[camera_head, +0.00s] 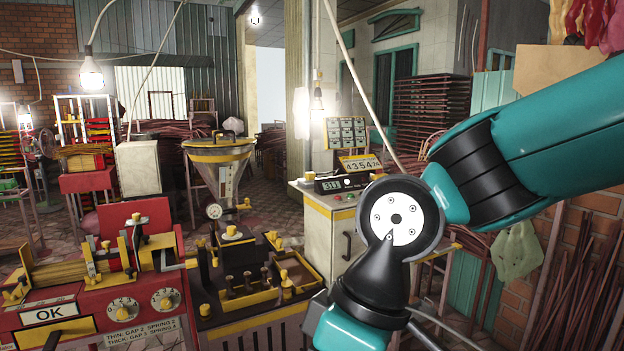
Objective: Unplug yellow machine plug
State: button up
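I cannot make out a plug or a wall socket in this view. Several machines carry yellow parts. My teal arm crosses the right side and bends down out of the bottom edge. My gripper is not in view, and the arm hides what is behind it.
A red machine (100,318) with an OK label and dials fills the lower left. Hanging bulbs (92,75) and cables dangle overhead. Stacked racks (425,105) stand behind. A brick wall and leaning sticks are at the right. Tiled floor shows between the machines.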

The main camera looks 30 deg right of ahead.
aim_at(309, 176)
jog(key=k, duration=0.6)
jog(key=z, duration=0.45)
jog(key=i, duration=0.55)
jog(key=z, duration=0.65)
jog(key=i, duration=1.5)
jog(key=u, duration=1.4)
jog(key=i, duration=0.9)
jog(key=u, duration=0.2)
